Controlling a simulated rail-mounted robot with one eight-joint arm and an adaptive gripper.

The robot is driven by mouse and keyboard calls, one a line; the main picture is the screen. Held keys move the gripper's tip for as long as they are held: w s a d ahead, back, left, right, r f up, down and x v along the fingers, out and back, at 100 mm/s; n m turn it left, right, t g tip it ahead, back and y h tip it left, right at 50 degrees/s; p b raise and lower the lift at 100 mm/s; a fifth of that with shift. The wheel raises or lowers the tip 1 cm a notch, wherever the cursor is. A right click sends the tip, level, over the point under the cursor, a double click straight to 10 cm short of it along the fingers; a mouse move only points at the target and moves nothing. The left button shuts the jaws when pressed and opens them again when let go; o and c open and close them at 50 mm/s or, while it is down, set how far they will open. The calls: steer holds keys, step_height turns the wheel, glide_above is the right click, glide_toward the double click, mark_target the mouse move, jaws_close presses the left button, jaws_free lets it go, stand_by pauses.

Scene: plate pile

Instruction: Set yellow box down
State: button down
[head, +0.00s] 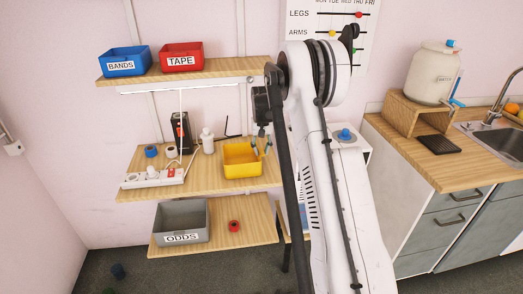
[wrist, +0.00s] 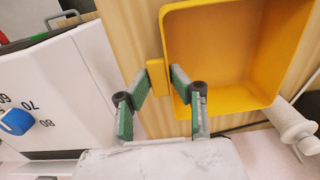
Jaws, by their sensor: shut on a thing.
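The yellow box (head: 243,170) is an open, empty bin at the right part of the middle wooden shelf (head: 210,174). It looks upright, at or just above the shelf; I cannot tell whether its base touches. My gripper (head: 262,147) is at the box's right side. In the wrist view the box (wrist: 215,65) shows its open inside and a small yellow grip tab (wrist: 156,77). My gripper's fingers (wrist: 159,80) are shut on this tab, one on each side.
A white bottle (head: 207,141) stands left of the box, also seen in the wrist view (wrist: 292,128). A power strip (head: 153,178) and tape rolls (head: 172,152) lie further left. The upper shelf (head: 200,72) overhangs. A white appliance with a blue knob (wrist: 15,122) is close by.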

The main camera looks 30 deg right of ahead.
steer(key=c, duration=1.5)
jaws_free()
steer(key=shift+c, duration=0.2)
steer(key=shift+r, duration=0.15)
step_height(320, 180, up, 12)
steer(key=s+a+r+n+t, duration=0.1)
steer(key=s+a+r+t, duration=0.1)
steer(key=s+a+r, duration=0.6)
steer(key=s+a+r+n+t, duration=0.1)
steer(key=s+a+r, duration=0.6)
steer(key=a, duration=0.4)
steer(key=s+a+f+n+t, duration=0.1)
steer(key=s+a, duration=0.3)
steer(key=s, duration=0.4)
steer(key=s+a+f+n+t, duration=0.1)
steer(key=s+a+f, duration=0.2)
steer(key=s, duration=0.5)
steer(key=s+a+f+t, duration=0.2)
steer(key=s+a+f, duration=0.1)
steer(key=s+a, duration=0.2)
steer(key=shift+s+n, duration=0.4)
steer(key=shift+s, duration=1)
